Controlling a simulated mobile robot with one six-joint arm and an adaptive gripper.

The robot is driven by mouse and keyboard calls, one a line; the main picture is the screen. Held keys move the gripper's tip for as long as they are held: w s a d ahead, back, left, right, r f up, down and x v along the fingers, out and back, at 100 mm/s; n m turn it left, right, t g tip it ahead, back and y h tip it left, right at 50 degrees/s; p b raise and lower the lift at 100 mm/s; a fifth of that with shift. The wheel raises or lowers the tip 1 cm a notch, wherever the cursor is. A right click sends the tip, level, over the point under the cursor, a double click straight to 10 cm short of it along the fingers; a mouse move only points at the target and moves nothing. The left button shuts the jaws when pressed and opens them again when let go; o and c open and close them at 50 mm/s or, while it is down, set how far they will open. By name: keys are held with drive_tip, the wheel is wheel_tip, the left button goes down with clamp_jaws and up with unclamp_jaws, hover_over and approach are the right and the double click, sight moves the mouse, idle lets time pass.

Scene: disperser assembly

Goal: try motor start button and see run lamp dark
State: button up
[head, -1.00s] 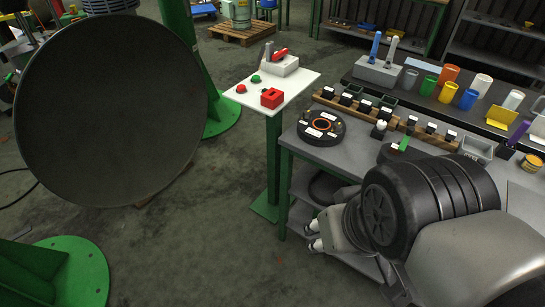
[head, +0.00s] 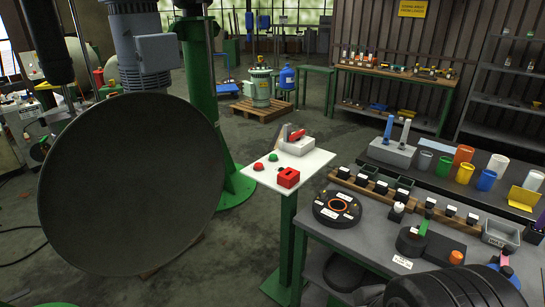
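The control stand (head: 318,160) has a white top on a green post. On it are a green round knob (head: 273,157) and a red round knob (head: 258,166), side by side at the left. I cannot tell which of them is a button or a lamp, and no lit lamp shows. A red box (head: 288,178) with a dark top mark sits at the front. A grey box (head: 298,145) with a red lever stands at the back. My gripper is not in view; only a dark part of my arm shows at the lower right.
A large dark disc (head: 130,185) fills the left, beside a green column (head: 205,90). A grey workbench (head: 350,240) with a black ring part (head: 337,208) and several small blocks stands right of the stand. Floor before the stand is open.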

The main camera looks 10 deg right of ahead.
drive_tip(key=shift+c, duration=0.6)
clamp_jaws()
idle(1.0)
